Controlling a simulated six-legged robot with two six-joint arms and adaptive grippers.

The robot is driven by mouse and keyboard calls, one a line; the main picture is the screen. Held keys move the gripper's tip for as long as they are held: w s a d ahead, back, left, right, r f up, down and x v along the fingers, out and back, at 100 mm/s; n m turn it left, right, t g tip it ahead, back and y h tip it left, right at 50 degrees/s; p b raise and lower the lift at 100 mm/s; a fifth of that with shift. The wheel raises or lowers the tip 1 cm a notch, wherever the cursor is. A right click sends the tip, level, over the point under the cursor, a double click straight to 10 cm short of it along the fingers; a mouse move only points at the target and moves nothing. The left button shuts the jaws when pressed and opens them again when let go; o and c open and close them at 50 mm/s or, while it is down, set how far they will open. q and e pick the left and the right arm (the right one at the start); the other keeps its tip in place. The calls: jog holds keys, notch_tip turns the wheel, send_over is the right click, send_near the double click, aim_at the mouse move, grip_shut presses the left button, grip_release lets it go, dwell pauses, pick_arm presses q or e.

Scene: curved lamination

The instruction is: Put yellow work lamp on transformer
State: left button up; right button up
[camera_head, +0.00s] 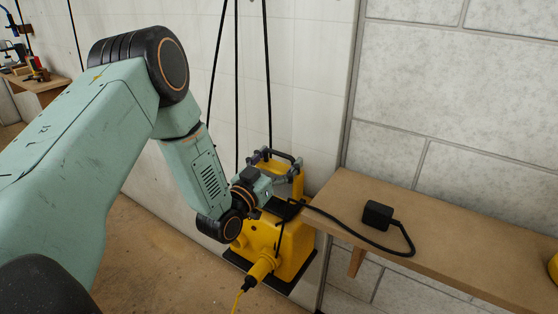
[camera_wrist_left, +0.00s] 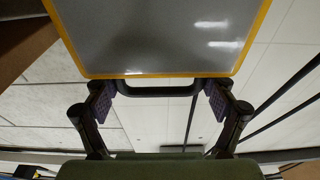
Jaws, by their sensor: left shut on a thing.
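The yellow work lamp (camera_head: 291,183) is a yellow-framed piece with a black handle at its top, partly hidden by my gripper. In the left wrist view the lamp (camera_wrist_left: 155,40) shows a grey panel with a yellow rim and the black handle between the fingers. My left gripper (camera_head: 280,160) is shut on the lamp at the handle; its fingers also show in the left wrist view (camera_wrist_left: 158,95). The yellow transformer (camera_head: 293,246) stands on a black base just below the lamp. I cannot tell whether lamp and transformer touch. My right gripper is not in view.
A wooden shelf (camera_head: 455,250) is right of the transformer, with a black adapter (camera_head: 377,215) and its cable on it. Black ropes (camera_head: 267,80) hang down behind the lamp along the white wall. A yellow plug (camera_head: 262,265) with a cable sits at the transformer's front.

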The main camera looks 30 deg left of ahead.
pick_arm(q)
jog(key=o, duration=1.7)
jog(key=shift+f, duration=0.15)
jog(key=shift+s, duration=0.15)
jog(key=shift+s+a+f+p, duration=0.2)
jog(key=shift+s+p, duration=0.5)
jog(key=shift+s, duration=1.2)
jog(key=shift+s+a+f+p, duration=0.1)
jog(key=shift+s+f+p, duration=0.4)
jog(key=shift+s, duration=1.45)
jog(key=shift+s+a+f+p, duration=0.15)
jog(key=shift+s+p, duration=0.7)
jog(key=shift+s, duration=1.05)
jog(key=shift+r, duration=0.1)
